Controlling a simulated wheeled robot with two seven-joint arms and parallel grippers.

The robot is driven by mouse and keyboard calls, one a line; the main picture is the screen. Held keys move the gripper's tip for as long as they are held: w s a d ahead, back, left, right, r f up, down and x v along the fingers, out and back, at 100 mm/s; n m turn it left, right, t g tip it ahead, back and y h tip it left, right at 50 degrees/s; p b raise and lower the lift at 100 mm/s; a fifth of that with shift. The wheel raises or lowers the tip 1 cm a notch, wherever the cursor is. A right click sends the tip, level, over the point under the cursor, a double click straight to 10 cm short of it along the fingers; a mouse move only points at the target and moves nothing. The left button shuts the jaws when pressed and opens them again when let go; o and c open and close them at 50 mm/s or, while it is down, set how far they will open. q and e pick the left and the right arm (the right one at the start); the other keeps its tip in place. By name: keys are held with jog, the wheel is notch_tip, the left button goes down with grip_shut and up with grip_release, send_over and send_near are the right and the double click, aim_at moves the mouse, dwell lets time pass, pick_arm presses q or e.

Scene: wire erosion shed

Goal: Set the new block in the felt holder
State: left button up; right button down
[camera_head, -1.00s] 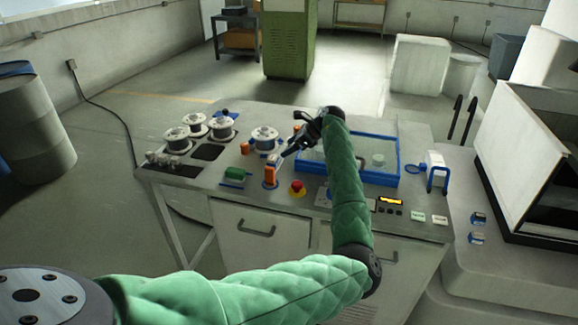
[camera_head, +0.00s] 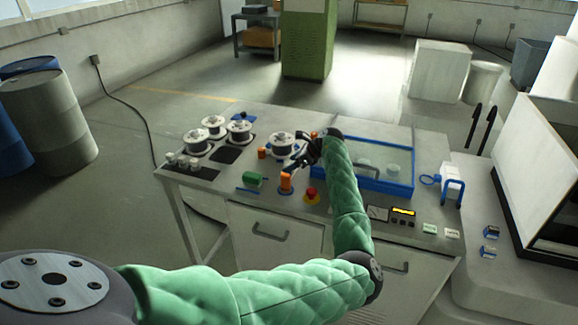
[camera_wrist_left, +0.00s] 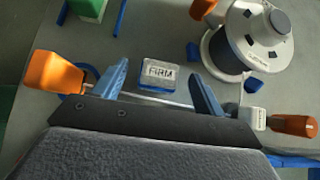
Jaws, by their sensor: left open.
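A small pale block marked FIRM (camera_wrist_left: 159,74) shows in the left wrist view, with a blue holder edge (camera_wrist_left: 157,89) along its near side. I cannot tell how deeply it sits. My left gripper (camera_wrist_left: 157,69) is open, its two blue fingers apart on either side of the block in the picture; contact is not clear. In the head view my left gripper (camera_head: 294,167) is over the bench beside an upright orange handle (camera_head: 286,182), and hides the block. My right gripper is not in view.
Orange handles (camera_wrist_left: 53,71) flank the fingers in the wrist view, and a wire spool (camera_wrist_left: 246,42) stands close beyond. On the bench (camera_head: 330,212) are more spools (camera_head: 199,143), a green block (camera_head: 253,179), a red button (camera_head: 311,194) and a blue-framed tray (camera_head: 385,183).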

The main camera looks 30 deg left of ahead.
pick_arm(q)
jog(key=shift+a+f, duration=0.2)
jog(key=shift+c, duration=0.2)
jog(key=c, duration=1.1)
jog(key=shift+r, duration=0.15)
